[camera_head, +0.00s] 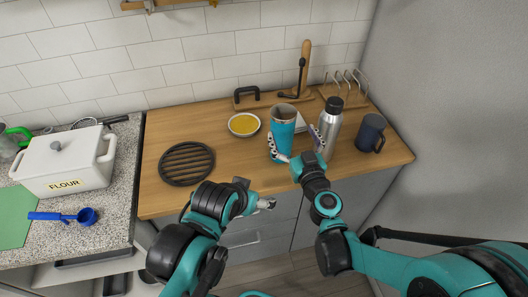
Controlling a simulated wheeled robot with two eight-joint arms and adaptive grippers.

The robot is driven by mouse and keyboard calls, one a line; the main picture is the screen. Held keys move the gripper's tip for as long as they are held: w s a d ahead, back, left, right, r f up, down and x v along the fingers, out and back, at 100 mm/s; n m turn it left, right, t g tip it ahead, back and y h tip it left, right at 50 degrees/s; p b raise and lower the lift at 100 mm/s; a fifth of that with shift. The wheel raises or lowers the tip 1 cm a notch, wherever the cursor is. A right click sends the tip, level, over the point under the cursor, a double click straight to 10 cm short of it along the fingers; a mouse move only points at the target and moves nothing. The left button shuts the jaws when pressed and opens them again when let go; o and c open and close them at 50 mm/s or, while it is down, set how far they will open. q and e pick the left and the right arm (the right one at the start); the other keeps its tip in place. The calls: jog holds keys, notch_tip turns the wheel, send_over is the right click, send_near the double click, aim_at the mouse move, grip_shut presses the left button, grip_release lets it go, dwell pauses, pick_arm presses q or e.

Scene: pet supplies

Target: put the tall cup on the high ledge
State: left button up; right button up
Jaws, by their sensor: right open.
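The tall cup (283,127) is a teal tumbler with a dark inside, standing upright on the wooden counter. My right gripper (295,143) is open at the cup, with one finger by its front left side and the other to its right. I cannot tell whether the fingers touch it. My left gripper (257,196) is at the counter's front edge, in front of the cup and away from it. Its finger opening is unclear. A wooden ledge (172,3) on the tiled wall is cut off by the top of the view.
A steel bottle (330,125) stands close right of the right gripper, with a dark mug (371,133) beyond it. A bowl of yellow food (244,124) and a black round trivet (186,163) are left of the cup. A wire rack (346,84) stands behind. A flour box (64,163) is far left.

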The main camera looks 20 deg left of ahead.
aim_at(283, 117)
jog(key=shift+w+a+f, duration=0.2)
jog(key=shift+a+f, duration=0.1)
jog(key=shift+f, duration=0.05)
jog(key=b+x, duration=0.2)
jog(key=x, duration=0.4)
jog(key=shift+w+a+f, duration=0.1)
jog(key=shift+w+a, duration=0.25)
jog(key=shift+w, duration=0.25)
jog(key=shift+s, duration=0.1)
jog(key=shift+c, duration=0.2)
jog(key=c, duration=1.9)
